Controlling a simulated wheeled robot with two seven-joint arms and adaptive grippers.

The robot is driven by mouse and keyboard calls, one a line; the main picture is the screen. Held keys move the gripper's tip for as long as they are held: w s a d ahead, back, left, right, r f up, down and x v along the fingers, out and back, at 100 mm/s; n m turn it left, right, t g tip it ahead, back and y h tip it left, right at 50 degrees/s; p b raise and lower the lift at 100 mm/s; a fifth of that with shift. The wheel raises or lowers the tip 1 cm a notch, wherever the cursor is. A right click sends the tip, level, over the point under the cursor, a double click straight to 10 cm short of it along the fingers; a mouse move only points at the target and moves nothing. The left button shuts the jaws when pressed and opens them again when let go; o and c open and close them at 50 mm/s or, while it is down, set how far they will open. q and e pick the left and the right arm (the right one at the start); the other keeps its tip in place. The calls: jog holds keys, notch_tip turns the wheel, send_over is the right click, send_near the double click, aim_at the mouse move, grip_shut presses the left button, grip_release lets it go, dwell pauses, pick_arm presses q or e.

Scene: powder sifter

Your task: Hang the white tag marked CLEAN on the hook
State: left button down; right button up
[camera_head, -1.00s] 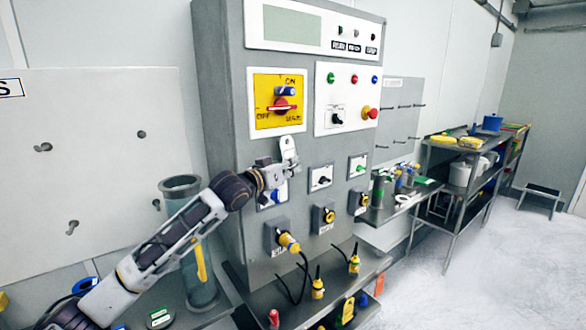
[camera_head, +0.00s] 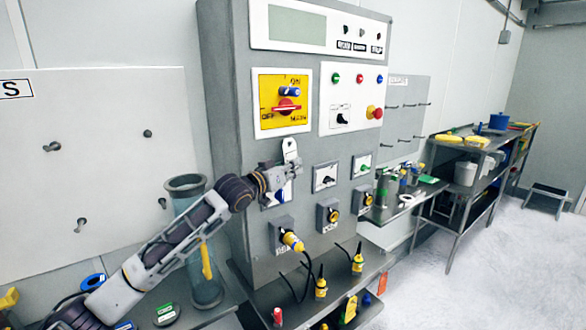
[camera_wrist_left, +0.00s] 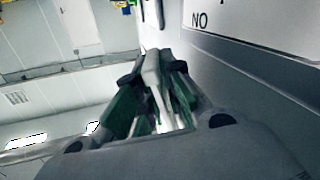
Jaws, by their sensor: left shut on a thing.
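A white tag (camera_head: 290,148) with a hole near its top stands upright in my left gripper (camera_head: 291,169), in front of the grey cabinet. My left gripper is shut on the tag's lower part. In the left wrist view the gripper (camera_wrist_left: 152,100) closes around a thin white piece (camera_wrist_left: 153,68), seen nearly edge-on. The marking on the tag cannot be read. Hooks (camera_head: 52,146) stick out of the white board at the left, and more hooks (camera_head: 411,122) show on the grey board at the right. My right gripper is not in view.
The grey cabinet (camera_head: 222,90) with switches and a yellow rotary switch panel (camera_head: 264,80) stands close behind the gripper. A clear cylinder (camera_head: 203,285) stands on the lower left bench. Yellow plugs with cables (camera_head: 292,240) stick out below. Shelving (camera_head: 470,190) stands at the right, with open floor beside it.

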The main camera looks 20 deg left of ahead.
pick_arm(q)
jog(key=c, duration=1.5)
grip_release()
jog(key=shift+o, duration=0.2)
jog(key=shift+s+a, duration=0.1)
jog(key=shift+s, duration=0.05)
jog(key=shift+v, duration=0.75)
jog(key=v, duration=1)
jog(key=shift+s, duration=0.1)
jog(key=shift+f, duration=0.1)
